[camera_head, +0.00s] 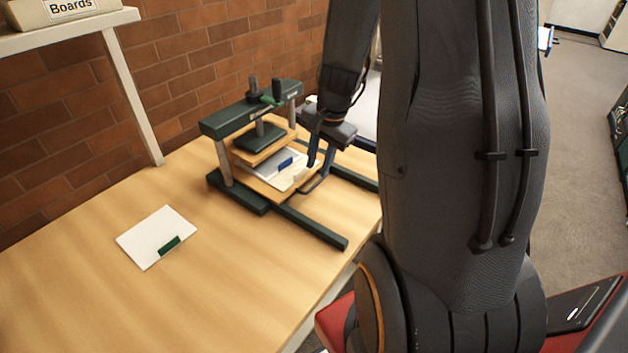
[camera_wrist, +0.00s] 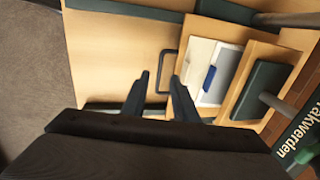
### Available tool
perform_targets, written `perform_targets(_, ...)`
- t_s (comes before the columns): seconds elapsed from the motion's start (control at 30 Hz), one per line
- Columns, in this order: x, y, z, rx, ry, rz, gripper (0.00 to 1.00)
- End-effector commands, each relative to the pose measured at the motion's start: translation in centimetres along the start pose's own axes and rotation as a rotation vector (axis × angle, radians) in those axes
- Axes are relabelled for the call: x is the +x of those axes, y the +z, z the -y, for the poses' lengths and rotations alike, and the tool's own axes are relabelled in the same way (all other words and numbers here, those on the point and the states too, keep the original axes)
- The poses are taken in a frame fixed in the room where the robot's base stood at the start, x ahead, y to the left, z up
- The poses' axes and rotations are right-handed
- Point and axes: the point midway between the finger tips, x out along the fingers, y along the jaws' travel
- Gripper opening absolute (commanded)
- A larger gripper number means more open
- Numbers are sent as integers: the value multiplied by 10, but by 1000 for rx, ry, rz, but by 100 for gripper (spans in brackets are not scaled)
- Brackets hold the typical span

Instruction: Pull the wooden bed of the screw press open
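The screw press stands on the table, with a green frame (camera_head: 222,122), a screw and a dark platen (camera_head: 259,137). Its wooden bed (camera_head: 268,188) carries papers with a blue label and shows bare wood in the wrist view (camera_wrist: 210,27). A dark U-shaped handle (camera_head: 318,181) sticks out from the bed's front edge; it also shows in the wrist view (camera_wrist: 162,74). My gripper (camera_head: 320,158) is at the handle, with its two fingers apart. In the wrist view my gripper (camera_wrist: 160,78) has the handle showing between its fingertips. Contact cannot be told.
Green rails (camera_head: 312,226) extend forward from the press across the table (camera_head: 90,290). A white folder with a green label (camera_head: 150,232) lies to the left. A shelf (camera_head: 85,27) with a box labelled "Boards" (camera_head: 50,12) is at upper left. A brick wall is behind.

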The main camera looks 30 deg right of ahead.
Motion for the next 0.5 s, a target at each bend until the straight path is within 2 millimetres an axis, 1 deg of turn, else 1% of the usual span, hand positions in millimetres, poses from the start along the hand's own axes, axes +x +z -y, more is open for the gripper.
perform_targets(0.3,44,2,0,-5,4,2,26)
perform_targets(0.5,64,2,0,-6,2,1,26)
